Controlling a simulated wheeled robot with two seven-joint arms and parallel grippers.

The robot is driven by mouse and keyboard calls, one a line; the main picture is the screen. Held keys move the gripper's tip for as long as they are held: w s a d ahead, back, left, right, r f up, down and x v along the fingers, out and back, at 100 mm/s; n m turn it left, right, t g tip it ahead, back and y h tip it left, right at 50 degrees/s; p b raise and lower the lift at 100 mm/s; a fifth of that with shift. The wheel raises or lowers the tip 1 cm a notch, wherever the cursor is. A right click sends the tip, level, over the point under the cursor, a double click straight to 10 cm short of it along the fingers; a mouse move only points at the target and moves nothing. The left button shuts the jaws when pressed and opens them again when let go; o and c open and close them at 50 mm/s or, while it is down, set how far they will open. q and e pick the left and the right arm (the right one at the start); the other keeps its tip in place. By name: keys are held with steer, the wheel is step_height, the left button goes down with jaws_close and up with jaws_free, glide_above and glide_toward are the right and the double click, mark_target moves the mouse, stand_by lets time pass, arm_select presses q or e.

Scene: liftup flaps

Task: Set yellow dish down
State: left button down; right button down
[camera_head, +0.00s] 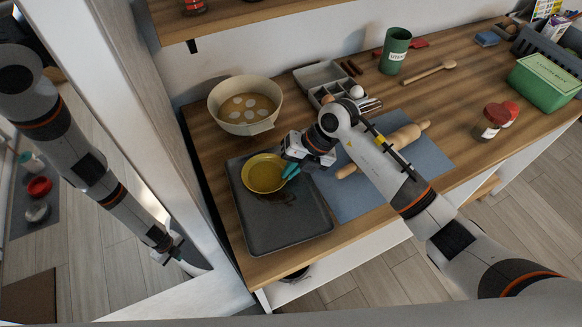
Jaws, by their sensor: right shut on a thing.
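The yellow dish (264,174), round and shallow, is over the upper part of a dark grey tray (262,228) on the wooden counter. It looks about level, and I cannot tell whether its underside touches the tray. My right gripper (291,171), with teal fingertips, is shut on the dish's right rim, and its wrist hides what lies just behind. My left gripper (170,250) hangs low at the left, away from the counter and the dish. It is too small to tell whether its jaws are open.
A cream pot (229,121) stands just behind the tray. A blue mat (359,197) with a rolling pin (404,134) lies to the right, under my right arm. Farther right are a green utensil holder (395,49), jars (487,127) and a green box (542,85). A shelf (215,25) overhangs the back.

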steer(key=c, duration=1.9)
jaws_free()
steer(key=shift+f, duration=0.1)
steer(key=b+v, duration=0.1)
steer(key=v, duration=1.1)
